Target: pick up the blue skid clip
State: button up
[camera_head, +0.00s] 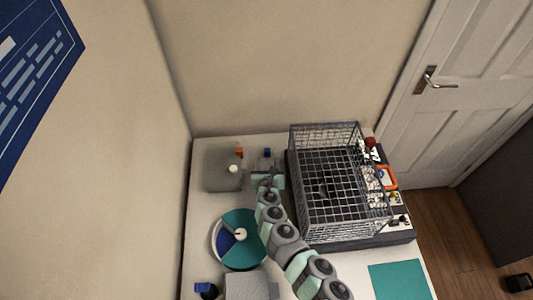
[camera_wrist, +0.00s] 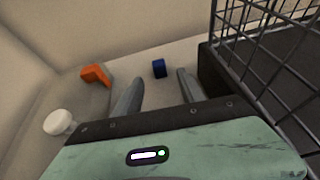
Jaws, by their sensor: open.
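A small dark blue clip (camera_wrist: 158,68) lies on the pale table top, ahead of my gripper and between its two fingers as seen in the wrist view. It also shows in the head view as a small blue piece (camera_head: 267,152) near the back edge of the table. My gripper (camera_wrist: 160,78) is open with nothing between its fingers. In the head view my gripper (camera_head: 267,167) is just in front of the blue clip, and they look apart. A second blue piece (camera_head: 203,287) lies at the front left; I cannot tell what it is.
A dark wire cage (camera_wrist: 262,50) stands close to the right of my gripper. An orange piece (camera_wrist: 95,75) and a white knob (camera_wrist: 57,122) are on a grey block (camera_head: 222,176) to the left. A teal, blue and white disc (camera_head: 233,252) lies nearer the front.

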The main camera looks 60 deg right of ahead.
aim_at(267, 153)
jog(key=shift+x, duration=1.45)
jog(key=shift+b+x, duration=1.35)
jog(key=shift+x, duration=1)
jog(key=shift+w+d+r, duration=0.15)
jog(key=shift+w+r, duration=0.05)
jog(key=shift+r, duration=0.05)
grip_shut()
